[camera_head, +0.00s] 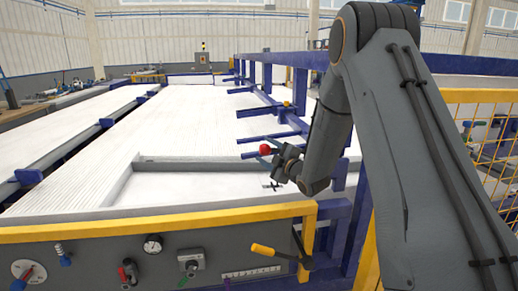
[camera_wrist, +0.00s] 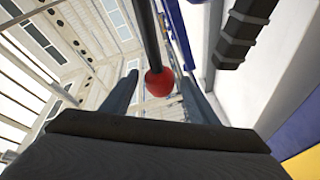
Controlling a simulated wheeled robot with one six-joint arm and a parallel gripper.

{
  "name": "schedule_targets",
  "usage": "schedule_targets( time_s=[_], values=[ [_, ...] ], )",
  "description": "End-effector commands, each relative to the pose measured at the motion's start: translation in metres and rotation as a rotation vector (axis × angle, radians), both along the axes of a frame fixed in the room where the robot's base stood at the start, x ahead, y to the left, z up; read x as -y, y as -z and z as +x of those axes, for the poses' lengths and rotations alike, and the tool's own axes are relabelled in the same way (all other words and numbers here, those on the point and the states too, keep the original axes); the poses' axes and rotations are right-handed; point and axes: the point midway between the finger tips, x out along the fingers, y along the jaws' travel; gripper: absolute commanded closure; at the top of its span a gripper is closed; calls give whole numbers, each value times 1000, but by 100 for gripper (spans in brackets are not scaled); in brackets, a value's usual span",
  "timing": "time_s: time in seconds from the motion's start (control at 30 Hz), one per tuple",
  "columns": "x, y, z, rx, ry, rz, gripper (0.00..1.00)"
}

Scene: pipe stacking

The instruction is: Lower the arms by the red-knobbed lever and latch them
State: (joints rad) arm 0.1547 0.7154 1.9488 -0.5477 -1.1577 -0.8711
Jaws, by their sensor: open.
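The red knob (camera_head: 265,149) sits at my gripper (camera_head: 268,152), over the white pipe bed. In the wrist view the red knob (camera_wrist: 160,84) is on the end of a dark lever rod (camera_wrist: 150,35) that comes from the top. My gripper (camera_wrist: 160,78) is open, with one finger on each side of the knob; I see gaps on both sides and no clear contact. Several blue arms (camera_head: 263,137) stick out to the left from the blue frame, roughly level. The lever's base and the latch cannot be made out.
Blue frame rails (camera_head: 295,85) run behind my arm. A yellow mesh fence (camera_head: 490,130) is at the right.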

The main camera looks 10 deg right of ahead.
Motion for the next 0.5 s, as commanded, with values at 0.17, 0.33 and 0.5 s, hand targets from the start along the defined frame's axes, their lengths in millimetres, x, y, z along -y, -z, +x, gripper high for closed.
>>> schedule_targets(
  time_s=[0.17,0.33,0.5],
  values=[
    [-11,1,27,-3,-1,-1,46],
    [-17,1,44,-4,0,1,46],
    [-18,0,50,-3,0,1,46]
  ],
)
